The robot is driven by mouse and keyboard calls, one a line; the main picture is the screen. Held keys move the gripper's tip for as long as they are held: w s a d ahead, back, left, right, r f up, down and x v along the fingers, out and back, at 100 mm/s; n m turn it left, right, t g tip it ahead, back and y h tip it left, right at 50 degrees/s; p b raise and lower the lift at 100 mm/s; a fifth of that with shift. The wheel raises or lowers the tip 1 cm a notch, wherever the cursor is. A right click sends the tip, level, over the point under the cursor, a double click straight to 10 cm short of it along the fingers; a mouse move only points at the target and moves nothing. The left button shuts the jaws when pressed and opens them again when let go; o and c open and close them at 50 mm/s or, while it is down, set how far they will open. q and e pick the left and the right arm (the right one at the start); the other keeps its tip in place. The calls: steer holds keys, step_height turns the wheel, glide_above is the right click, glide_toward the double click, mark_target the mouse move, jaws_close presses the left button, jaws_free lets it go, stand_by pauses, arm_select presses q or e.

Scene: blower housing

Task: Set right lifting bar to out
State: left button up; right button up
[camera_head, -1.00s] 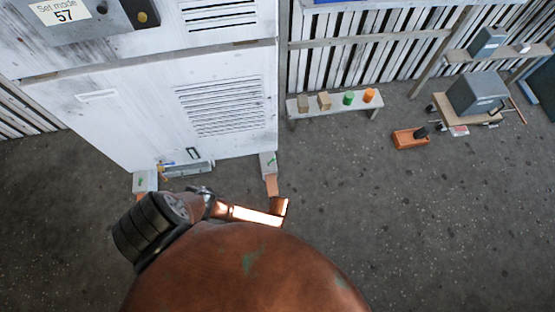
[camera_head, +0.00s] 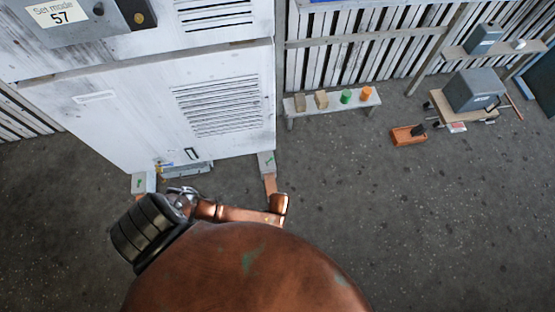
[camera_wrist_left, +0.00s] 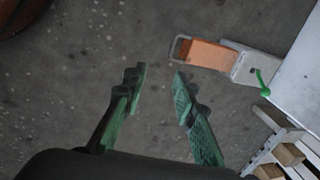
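The right lifting bar (camera_head: 270,185) is an orange bar sticking out from a grey-white bracket (camera_head: 266,162) at the housing's lower right corner. In the left wrist view, the bar (camera_wrist_left: 205,55) has a grey loop at its free end, and its bracket (camera_wrist_left: 241,67) carries a green lever (camera_wrist_left: 263,83). My left gripper (camera_wrist_left: 158,75) is open and empty over bare floor, with its green fingers apart; the loop lies beyond the right fingertip, with a gap in the picture. In the head view I cannot see this gripper; my copper arm parts fill the lower middle. My right gripper is not in view.
The white housing (camera_head: 140,110) stands at the left; its left bracket (camera_head: 144,183) also has a green mark. A low bench (camera_head: 333,103) with blocks and cylinders is right of it. An orange toolbox (camera_head: 408,136) sits on the floor. The floor at lower right is clear.

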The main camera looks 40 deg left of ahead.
arm_select(q)
steer(key=shift+s+d+r, duration=0.15)
steer(key=shift+r, duration=0.85)
steer(key=shift+s+d+r, duration=0.1)
steer(key=shift+r, duration=0.85)
